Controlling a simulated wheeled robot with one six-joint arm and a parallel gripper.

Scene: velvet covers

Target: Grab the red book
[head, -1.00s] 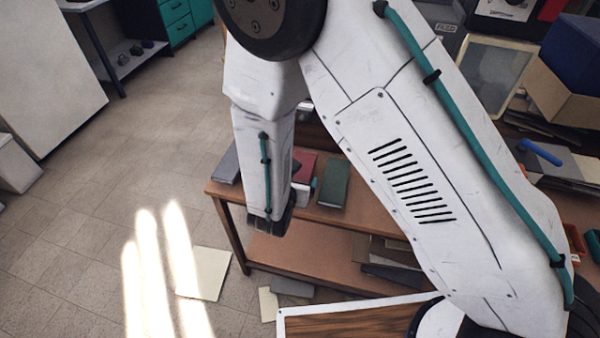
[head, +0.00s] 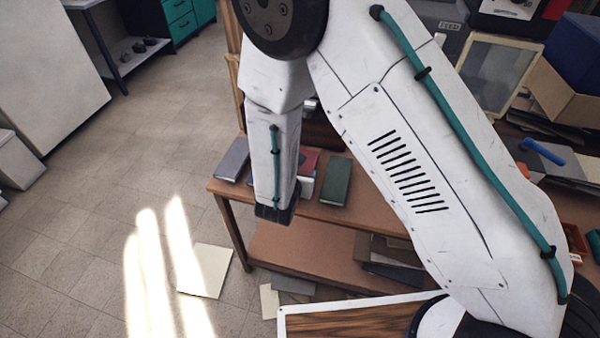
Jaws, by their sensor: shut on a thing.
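The red book (head: 311,160) shows only in part behind my forearm, over the brown wooden table (head: 385,222), between a grey book and a green book. My gripper (head: 306,186) is mostly hidden behind the forearm and dark wrist. A small pale part of it shows just below the red cover. It is shut on the red book. The fingertips are out of sight, and I cannot tell whether the book is clear of the tabletop.
A grey book (head: 232,160) lies left of my forearm and a green book (head: 335,182) lies right, both close. Books or boards lie on the lower shelf (head: 300,257). A pale sheet (head: 206,270) lies on the floor. A cardboard box (head: 565,95) stands at right.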

